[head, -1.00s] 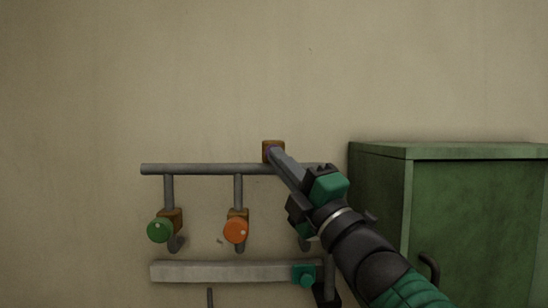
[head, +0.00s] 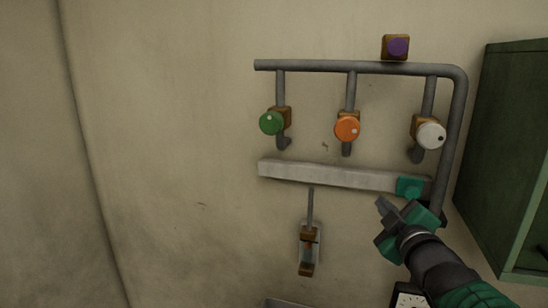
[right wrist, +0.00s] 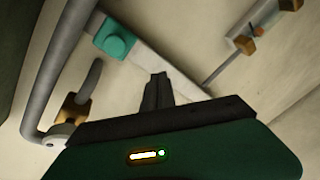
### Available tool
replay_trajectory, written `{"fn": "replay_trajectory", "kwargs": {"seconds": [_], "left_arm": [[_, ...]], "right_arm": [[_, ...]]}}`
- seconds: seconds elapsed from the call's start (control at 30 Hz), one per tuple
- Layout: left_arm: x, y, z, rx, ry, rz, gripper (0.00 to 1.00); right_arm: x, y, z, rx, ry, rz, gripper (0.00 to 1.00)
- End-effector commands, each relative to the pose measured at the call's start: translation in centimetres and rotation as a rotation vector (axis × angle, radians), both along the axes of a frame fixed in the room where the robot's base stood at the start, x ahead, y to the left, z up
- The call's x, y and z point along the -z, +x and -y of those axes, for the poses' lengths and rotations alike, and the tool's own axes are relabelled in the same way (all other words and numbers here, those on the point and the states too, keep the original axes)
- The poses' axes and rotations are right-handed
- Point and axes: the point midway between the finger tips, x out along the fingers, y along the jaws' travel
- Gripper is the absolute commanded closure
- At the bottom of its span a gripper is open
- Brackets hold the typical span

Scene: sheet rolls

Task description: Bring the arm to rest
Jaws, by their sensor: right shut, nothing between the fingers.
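My right gripper (head: 384,208) is in the lower right of the head view, just below the grey bar and the teal block at its right end. Its fingers are together with nothing between them, and it seems to touch nothing. In the right wrist view the closed fingers (right wrist: 158,92) point up toward the grey bar. My left gripper is not in view.
A pipe frame (head: 350,66) carries green (head: 271,122), orange (head: 347,127) and white (head: 431,135) knobs, with a purple button (head: 397,47) above. Below are the grey bar (head: 320,174), its teal block (head: 410,187) and a lever (head: 309,235). A green cabinet (head: 510,140) stands right. The wall at left is clear.

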Motion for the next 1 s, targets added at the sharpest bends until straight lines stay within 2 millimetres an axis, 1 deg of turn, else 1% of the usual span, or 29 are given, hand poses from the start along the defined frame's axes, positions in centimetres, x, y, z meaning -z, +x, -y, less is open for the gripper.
{"fn": "replay_trajectory", "kwargs": {"seconds": [0.03,0.07,0.1,0.17,0.2,0.27,0.3,0.37,0.4,0.47,0.5,0.6,0.7,0.8,1.0], "left_arm": [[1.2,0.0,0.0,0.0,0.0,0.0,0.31],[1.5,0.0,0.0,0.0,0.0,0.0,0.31],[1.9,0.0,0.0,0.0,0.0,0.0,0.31],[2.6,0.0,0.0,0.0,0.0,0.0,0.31],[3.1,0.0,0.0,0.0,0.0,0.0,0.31],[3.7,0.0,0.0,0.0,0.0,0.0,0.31],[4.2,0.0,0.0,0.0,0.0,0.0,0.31],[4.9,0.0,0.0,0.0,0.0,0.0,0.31],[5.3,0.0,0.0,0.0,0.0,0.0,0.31],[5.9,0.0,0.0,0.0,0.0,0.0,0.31],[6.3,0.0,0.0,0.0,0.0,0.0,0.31],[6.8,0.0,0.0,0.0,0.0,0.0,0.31],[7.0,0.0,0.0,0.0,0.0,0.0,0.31],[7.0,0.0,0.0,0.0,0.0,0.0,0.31],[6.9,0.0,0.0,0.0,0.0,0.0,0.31]], "right_arm": [[5.0,-0.4,-0.1,0.021,0.068,-0.089,1.0],[7.6,-0.8,-0.1,0.038,0.115,-0.145,1.0],[11.2,-1.5,-0.2,0.063,0.175,-0.223,1.0],[16.6,-2.9,-0.4,0.107,0.262,-0.338,1.0],[20.1,-4.2,-0.6,0.139,0.318,-0.417,1.0],[25.1,-6.4,-1.0,0.193,0.399,-0.533,1.0],[28.4,-8.1,-1.3,0.232,0.451,-0.61,1.0],[33.1,-11.1,-1.9,0.299,0.525,-0.727,1.0],[36.0,-13.3,-2.3,0.346,0.571,-0.804,1.0],[39.7,-16.7,-2.9,0.419,0.632,-0.912,1.0],[41.8,-18.9,-3.3,0.467,0.666,-0.977,1.0],[45.3,-23.4,-4.1,0.566,0.728,-1.102,1.0],[46.8,-25.9,-4.6,0.624,0.759,-1.166,1.0],[47.1,-26.7,-4.7,0.641,0.767,-1.184,1.0],[47.0,-26.5,-4.7,0.639,0.766,-1.182,1.0]]}}
